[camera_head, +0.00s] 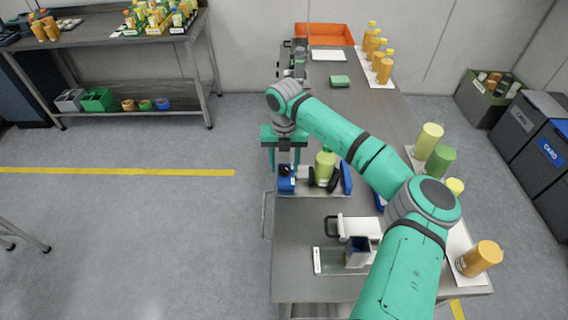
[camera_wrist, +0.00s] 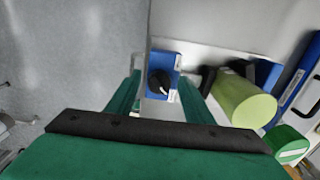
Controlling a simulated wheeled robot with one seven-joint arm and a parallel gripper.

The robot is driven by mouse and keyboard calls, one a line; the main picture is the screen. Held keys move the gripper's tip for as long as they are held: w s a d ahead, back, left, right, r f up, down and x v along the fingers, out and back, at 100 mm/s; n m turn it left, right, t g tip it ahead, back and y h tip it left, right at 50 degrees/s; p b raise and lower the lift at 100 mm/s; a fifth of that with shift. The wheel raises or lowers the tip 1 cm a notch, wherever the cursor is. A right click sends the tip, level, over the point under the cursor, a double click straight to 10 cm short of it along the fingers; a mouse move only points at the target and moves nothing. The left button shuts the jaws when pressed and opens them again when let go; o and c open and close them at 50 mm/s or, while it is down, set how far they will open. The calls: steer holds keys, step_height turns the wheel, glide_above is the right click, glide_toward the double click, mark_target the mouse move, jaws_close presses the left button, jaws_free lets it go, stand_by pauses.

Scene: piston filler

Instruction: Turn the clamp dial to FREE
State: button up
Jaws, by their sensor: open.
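The clamp dial is a black knob (camera_wrist: 159,82) with a small white mark on a blue block (camera_wrist: 161,60). In the head view the blue block (camera_head: 287,185) sits at the left end of a grey plate on the bench, with the dark knob on top. My gripper (camera_wrist: 160,88) is open and points down, one green finger on each side of the knob. In the head view my gripper (camera_head: 284,168) is directly above the block. I cannot tell whether the fingers touch the knob. A light green bottle (camera_head: 325,165) stands right of the dial between black clamp jaws (camera_head: 333,180).
A blue upright block (camera_head: 346,178) stands right of the bottle. A white device (camera_head: 358,228) stands nearer on the bench. Green and yellow containers (camera_head: 440,162) stand on the right side. An orange crate (camera_head: 325,35) is at the far end. Open floor lies left of the bench.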

steer(key=c, duration=1)
steer(key=shift+c, duration=0.2)
steer(key=shift+r+n, duration=0.1)
steer(key=shift+n, duration=0.3)
steer(key=n, duration=0.8)
steer(key=shift+a, duration=0.2)
steer(key=n, duration=0.5)
steer(key=shift+s, duration=0.1)
steer(key=shift+a+n, duration=0.1)
steer(key=shift+n, duration=1.9)
